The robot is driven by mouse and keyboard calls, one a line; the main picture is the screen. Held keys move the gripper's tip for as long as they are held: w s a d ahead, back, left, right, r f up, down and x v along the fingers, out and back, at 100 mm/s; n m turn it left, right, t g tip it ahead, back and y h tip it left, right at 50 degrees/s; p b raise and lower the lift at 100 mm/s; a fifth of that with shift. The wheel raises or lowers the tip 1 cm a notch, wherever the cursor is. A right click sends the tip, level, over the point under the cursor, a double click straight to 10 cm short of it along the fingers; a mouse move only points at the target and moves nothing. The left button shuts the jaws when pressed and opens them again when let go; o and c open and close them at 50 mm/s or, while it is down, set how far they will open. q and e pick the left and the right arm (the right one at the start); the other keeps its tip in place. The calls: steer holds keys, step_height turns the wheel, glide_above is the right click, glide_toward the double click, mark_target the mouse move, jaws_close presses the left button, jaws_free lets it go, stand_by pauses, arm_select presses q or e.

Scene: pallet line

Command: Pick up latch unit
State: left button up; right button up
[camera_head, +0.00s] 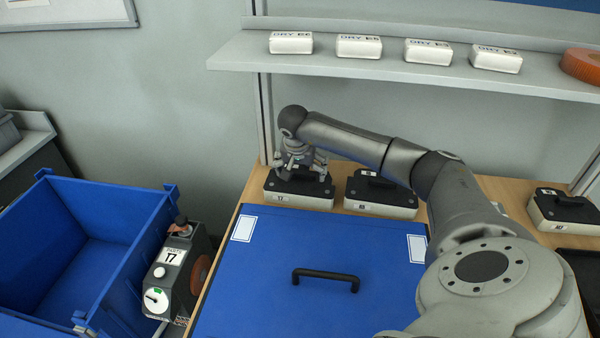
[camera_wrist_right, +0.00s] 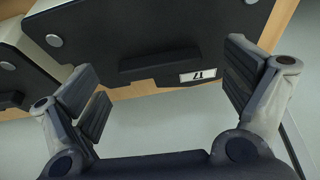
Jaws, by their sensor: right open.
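Several pale boxes with black tops and black grips stand on the wooden bench; I take them as the latch units. The leftmost unit (camera_head: 298,196) carries a small label that reads 17 in the right wrist view (camera_wrist_right: 140,30). My right gripper (camera_head: 303,172) is over this unit, partly hiding its top. In the wrist view my right gripper (camera_wrist_right: 165,92) has its two fingers wide apart, with the unit's black top and raised grip showing between and beyond them. Nothing is held. Whether the fingers touch the unit cannot be told. My left gripper is not in view.
A second unit (camera_head: 380,196) stands close to the right, another (camera_head: 565,210) farther right. A blue lid (camera_head: 300,240) with a black handle covers the bench front. A blue bin (camera_head: 80,250) and a device marked 17 (camera_head: 172,272) are left. A shelf (camera_head: 400,68) overhangs behind.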

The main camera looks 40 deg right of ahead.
mark_target(301, 180)
steer(key=shift+f, duration=0.1)
steer(key=c, duration=1.7)
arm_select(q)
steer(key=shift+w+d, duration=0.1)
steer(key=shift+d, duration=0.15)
arm_select(e)
steer(key=shift+r, duration=0.2)
